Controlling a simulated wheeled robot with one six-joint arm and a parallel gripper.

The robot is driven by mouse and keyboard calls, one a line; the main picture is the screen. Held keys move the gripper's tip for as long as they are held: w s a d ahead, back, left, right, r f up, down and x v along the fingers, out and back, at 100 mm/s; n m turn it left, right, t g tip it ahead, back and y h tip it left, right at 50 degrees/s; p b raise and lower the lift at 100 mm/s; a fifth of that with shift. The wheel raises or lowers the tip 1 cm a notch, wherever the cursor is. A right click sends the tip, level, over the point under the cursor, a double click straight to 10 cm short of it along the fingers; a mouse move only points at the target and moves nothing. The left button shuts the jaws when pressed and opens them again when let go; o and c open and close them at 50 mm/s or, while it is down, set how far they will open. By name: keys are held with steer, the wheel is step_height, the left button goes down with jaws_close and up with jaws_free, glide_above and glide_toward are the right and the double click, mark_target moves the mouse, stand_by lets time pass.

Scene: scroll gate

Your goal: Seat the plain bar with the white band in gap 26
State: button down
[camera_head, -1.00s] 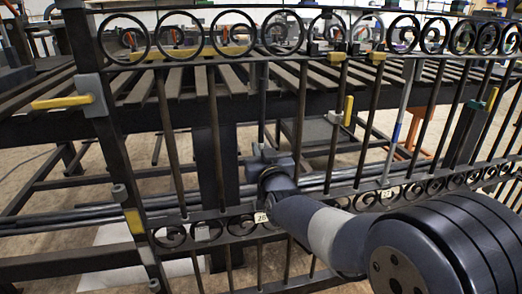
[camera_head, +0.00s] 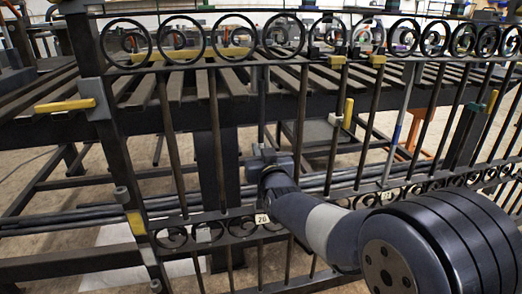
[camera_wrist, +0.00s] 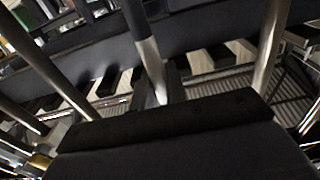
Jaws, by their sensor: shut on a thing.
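My gripper (camera_head: 264,160) is shut on an upright grey bar (camera_head: 262,105) at the gate, above the gap label reading 26 (camera_head: 262,218). The bar's top is near the gate's upper rail, below the row of rings. In the wrist view the held bar (camera_wrist: 152,72) rises from behind my gripper's dark edge, with a dark upper part and a paler stretch below. I cannot tell for certain that this paler stretch is the white band. My forearm and gripper hide the bar's lower end, and I cannot tell whether it touches the lower rail.
Dark fixed bars (camera_head: 301,125) stand on both sides of the held bar. A pale bar with a blue band (camera_head: 397,130) stands farther right. Yellow-handled fittings are on the left post (camera_head: 65,104) and right of my gripper (camera_head: 348,112). A slatted table stands behind the gate.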

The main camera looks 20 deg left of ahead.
steer(key=shift+w+a+f+g+p, duration=0.2)
steer(key=shift+w+a+g+p, duration=0.1)
steer(key=shift+w+p, duration=0.25)
stand_by(0.4)
steer(key=c, duration=1.7)
jaws_free()
steer(key=shift+f, duration=0.1)
steer(key=o, duration=0.4)
steer(key=shift+c, duration=0.2)
steer(key=shift+s, duration=0.1)
steer(key=p+v, duration=0.2)
steer(key=v, duration=0.8)
steer(key=shift+s+d, duration=0.15)
steer(key=shift+s, duration=0.15)
steer(key=shift+w, duration=0.1)
